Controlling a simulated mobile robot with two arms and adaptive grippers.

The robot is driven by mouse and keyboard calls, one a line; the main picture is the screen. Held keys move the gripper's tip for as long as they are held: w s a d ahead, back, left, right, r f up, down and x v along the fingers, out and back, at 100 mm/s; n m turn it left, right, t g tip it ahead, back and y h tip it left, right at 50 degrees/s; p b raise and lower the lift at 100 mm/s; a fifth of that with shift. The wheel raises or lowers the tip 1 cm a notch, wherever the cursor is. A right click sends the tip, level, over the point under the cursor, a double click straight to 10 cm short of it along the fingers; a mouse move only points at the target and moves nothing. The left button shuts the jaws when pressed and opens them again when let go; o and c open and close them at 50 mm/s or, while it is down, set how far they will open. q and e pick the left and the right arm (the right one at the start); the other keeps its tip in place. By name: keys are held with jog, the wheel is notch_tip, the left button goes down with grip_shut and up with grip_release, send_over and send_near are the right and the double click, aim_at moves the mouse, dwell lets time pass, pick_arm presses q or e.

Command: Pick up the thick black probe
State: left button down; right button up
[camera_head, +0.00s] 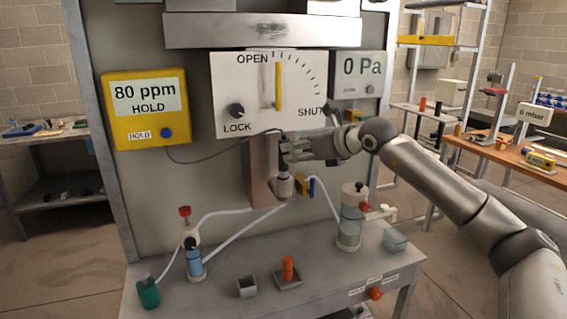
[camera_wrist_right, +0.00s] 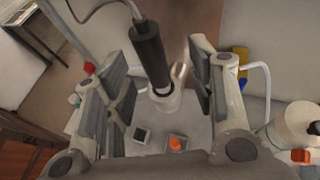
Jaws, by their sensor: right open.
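The thick black probe (camera_head: 284,139) stands upright in a pale metal fitting (camera_head: 284,187) in front of the heater cabinet, with a thin cable at its top. In the right wrist view the probe (camera_wrist_right: 149,52) is a black cylinder between the two fingers. My right gripper (camera_head: 291,151) is open, with a finger on either side of the probe; it also shows in the right wrist view (camera_wrist_right: 160,84). Gaps show between fingers and probe in the wrist view. In the head view the fingers hide the probe's middle. My left gripper is not in view.
A yellow 80 ppm meter (camera_head: 146,108) hangs left, its cable running to the probe. A white OPEN/SHUT panel (camera_head: 235,112) is just above the gripper. Hoses, bottles and an orange plug (camera_head: 288,268) sit on the grey bench (camera_head: 330,280). A blue-yellow valve handle (camera_head: 310,187) is close right.

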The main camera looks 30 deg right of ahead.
aim_at(284, 166)
jog(key=p+x, duration=0.2)
jog(key=x, duration=0.1)
jog(key=p+x, duration=0.1)
jog(key=x, duration=0.1)
jog(key=shift+w+a+r, duration=0.2)
jog(key=shift+w+a, duration=0.1)
jog(key=shift+a, duration=0.15)
jog(key=shift+s, duration=0.1)
jog(key=shift+c, duration=0.7)
grip_shut()
jog(key=shift+r, duration=0.2)
